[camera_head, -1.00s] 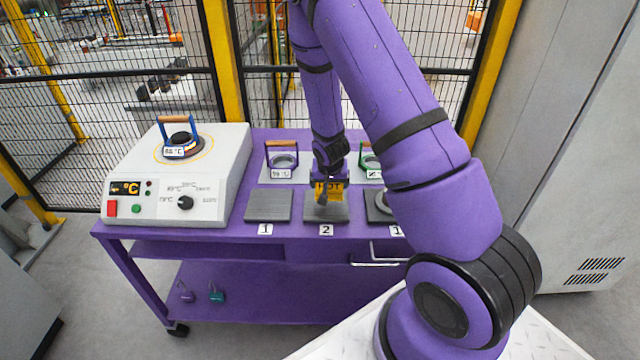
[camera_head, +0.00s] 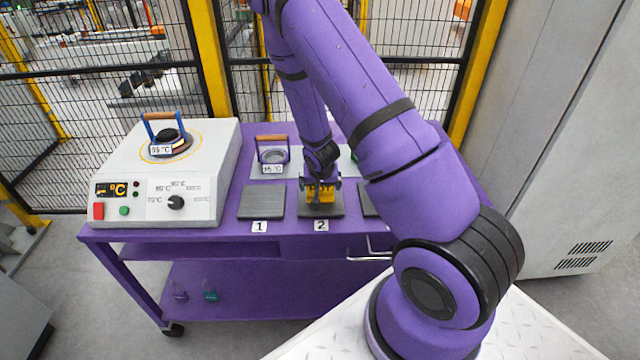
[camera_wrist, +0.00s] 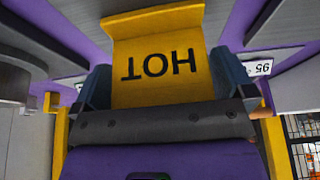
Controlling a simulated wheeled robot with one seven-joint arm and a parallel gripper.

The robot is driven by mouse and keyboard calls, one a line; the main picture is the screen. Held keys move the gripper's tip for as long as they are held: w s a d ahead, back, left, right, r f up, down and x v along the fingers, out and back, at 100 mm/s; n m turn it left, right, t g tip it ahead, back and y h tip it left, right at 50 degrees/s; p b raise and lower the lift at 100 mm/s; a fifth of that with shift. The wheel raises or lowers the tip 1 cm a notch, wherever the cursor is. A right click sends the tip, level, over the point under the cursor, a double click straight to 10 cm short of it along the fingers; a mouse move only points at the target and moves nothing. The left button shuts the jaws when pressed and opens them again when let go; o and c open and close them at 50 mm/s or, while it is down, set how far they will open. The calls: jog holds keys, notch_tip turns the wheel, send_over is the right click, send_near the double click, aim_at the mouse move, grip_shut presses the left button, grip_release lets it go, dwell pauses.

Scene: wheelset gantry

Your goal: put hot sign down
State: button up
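The yellow hot sign (camera_head: 321,195) is at pad 2 (camera_head: 322,211) on the purple cart. In the wrist view the sign (camera_wrist: 158,55) fills the middle, its HOT lettering upside down. My gripper (camera_head: 320,186) points down over pad 2. Its two dark fingers (camera_wrist: 163,85) flank the sign and appear to touch its side edges, so it looks shut on the sign. The sign's lower edge is at or just above the pad; I cannot tell whether it touches.
A white heater (camera_head: 170,175) carries a ring with a wooden-handled holder (camera_head: 163,130) on the left. Pad 1 (camera_head: 262,202) is empty. Another handled ring (camera_head: 273,156) stands behind it. My arm hides most of the cart's right side. A mesh fence (camera_head: 130,100) stands behind.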

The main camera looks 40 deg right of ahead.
jog(key=shift+r, duration=0.45)
jog(key=s+a+r+n+y, duration=0.1)
jog(key=s+a+r, duration=0.25)
jog(key=r, duration=0.75)
jog(key=s+a+r+n, duration=0.15)
jog(key=s+r, duration=0.25)
jog(key=r, duration=0.6)
jog(key=s+a+r+y, duration=0.1)
jog(key=s+a+r, duration=0.25)
jog(key=r, duration=0.75)
jog(key=s+a+r+n, duration=0.2)
jog(key=s+r, duration=0.4)
jog(key=s, duration=0.2)
jog(key=s+a+r+n+t, duration=0.1)
jog(key=s+a+r+n, duration=0.1)
jog(key=s+r, duration=0.3)
jog(key=s+a, duration=0.1)
jog(key=s, duration=0.2)
jog(key=shift+s+r+y, duration=0.15)
jog(key=shift+r+y, duration=0.15)
jog(key=shift+r, duration=0.05)
